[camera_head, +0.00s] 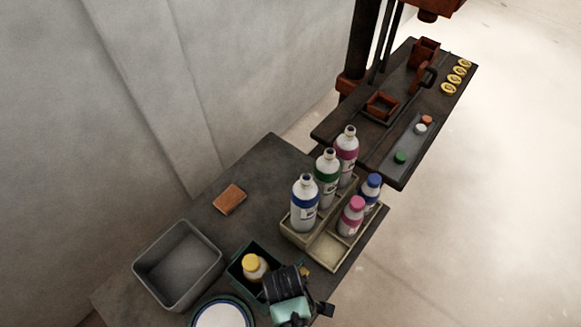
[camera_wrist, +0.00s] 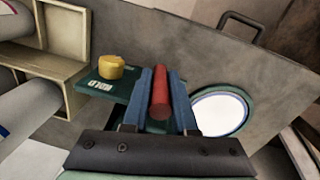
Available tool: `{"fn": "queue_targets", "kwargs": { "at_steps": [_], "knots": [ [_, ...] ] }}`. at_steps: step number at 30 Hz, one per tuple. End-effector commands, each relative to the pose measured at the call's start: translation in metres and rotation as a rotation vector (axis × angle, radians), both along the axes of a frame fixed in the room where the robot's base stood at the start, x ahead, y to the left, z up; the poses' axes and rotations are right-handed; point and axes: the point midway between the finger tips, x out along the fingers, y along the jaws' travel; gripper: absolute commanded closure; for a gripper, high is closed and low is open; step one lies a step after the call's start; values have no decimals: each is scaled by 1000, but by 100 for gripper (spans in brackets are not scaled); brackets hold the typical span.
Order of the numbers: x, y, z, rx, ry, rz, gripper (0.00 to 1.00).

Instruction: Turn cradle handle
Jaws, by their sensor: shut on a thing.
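The cradle is a dark green box (camera_head: 237,281) on the near bench, and a yellow-capped bottle (camera_head: 253,266) sits in it. In the wrist view, a green panel with white lettering (camera_wrist: 121,88) shows beside the yellow cap (camera_wrist: 112,66). A red cylindrical handle (camera_wrist: 160,92) lies between the two blue fingers of my gripper (camera_wrist: 161,80), and the gripper is shut on it. In the head view, my gripper (camera_head: 282,279) is at the right side of the cradle and hides the handle.
A round white plate (camera_head: 220,317) with a dark rim is just left of my gripper. A grey bin (camera_head: 149,265) stands farther left. A divided tray (camera_head: 292,233) with several bottles is behind, and an orange-brown block (camera_head: 230,200) lies on the bench.

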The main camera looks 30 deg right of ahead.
Motion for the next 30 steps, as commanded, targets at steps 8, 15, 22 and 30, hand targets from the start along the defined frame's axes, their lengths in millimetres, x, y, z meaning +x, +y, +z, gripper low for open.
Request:
{"fn": "queue_targets", "kwargs": {
  "at_steps": [8,15,22,30],
  "knots": [
    [-1,2,0,-195,-69,11,100],
    [0,3,-3,-409,-150,11,100],
    [1,3,-6,-614,-227,10,100],
    [1,2,-8,-856,-315,7,100]
  ]
}}
